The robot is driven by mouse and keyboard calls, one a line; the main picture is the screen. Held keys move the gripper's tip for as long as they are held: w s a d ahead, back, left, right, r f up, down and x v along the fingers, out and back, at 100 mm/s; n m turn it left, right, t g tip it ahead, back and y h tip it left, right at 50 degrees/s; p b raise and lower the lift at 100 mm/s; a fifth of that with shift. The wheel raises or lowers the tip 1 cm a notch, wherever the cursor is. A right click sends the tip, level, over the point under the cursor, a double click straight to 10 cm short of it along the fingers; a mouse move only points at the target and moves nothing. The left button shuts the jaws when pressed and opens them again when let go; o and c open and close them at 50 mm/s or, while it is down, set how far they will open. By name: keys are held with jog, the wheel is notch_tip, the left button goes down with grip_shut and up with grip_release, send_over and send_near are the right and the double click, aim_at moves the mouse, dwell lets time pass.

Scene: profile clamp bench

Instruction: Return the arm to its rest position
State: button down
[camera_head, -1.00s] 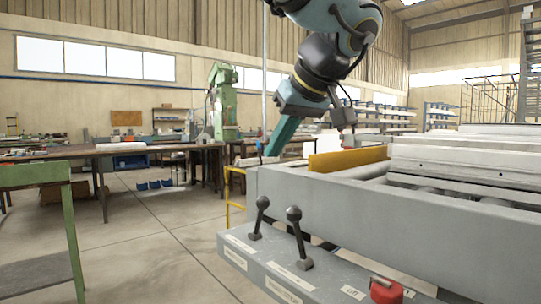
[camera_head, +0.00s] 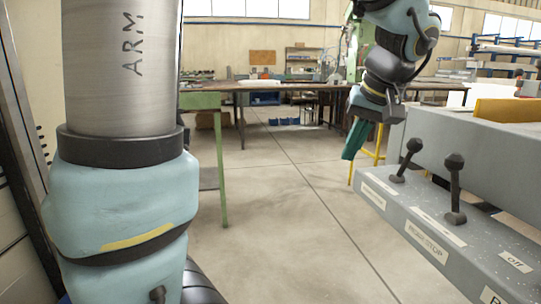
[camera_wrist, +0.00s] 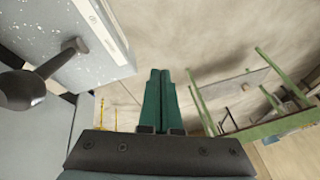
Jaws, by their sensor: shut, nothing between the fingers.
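My gripper (camera_head: 355,139) hangs at the upper right of the head view, left of the grey clamp bench (camera_head: 450,140). Its green fingers point down over the open floor. In the wrist view my gripper (camera_wrist: 159,75) shows its two green fingers side by side and shut, with nothing between them. My upper arm stands large at the left of the head view.
Two black levers (camera_head: 407,160) (camera_head: 455,188) stand up from the bench's control panel, close to my gripper. A yellow bar (camera_head: 505,110) lies on the bench. A green-legged table (camera_head: 200,101) stands at the left. The floor (camera_head: 290,200) between is clear.

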jog(key=s+a+f+n+g+h, duration=0.1)
jog(key=a+f, duration=0.8)
jog(key=a, duration=0.3)
jog(key=a+f+g+h, duration=0.1)
jog(key=a+f+g, duration=0.1)
jog(key=a+f, duration=0.8)
notch_tip(320, 180, up, 17)
jog(key=a+p, duration=0.1)
jog(key=p, duration=1.4)
jog(key=shift+a, duration=0.2)
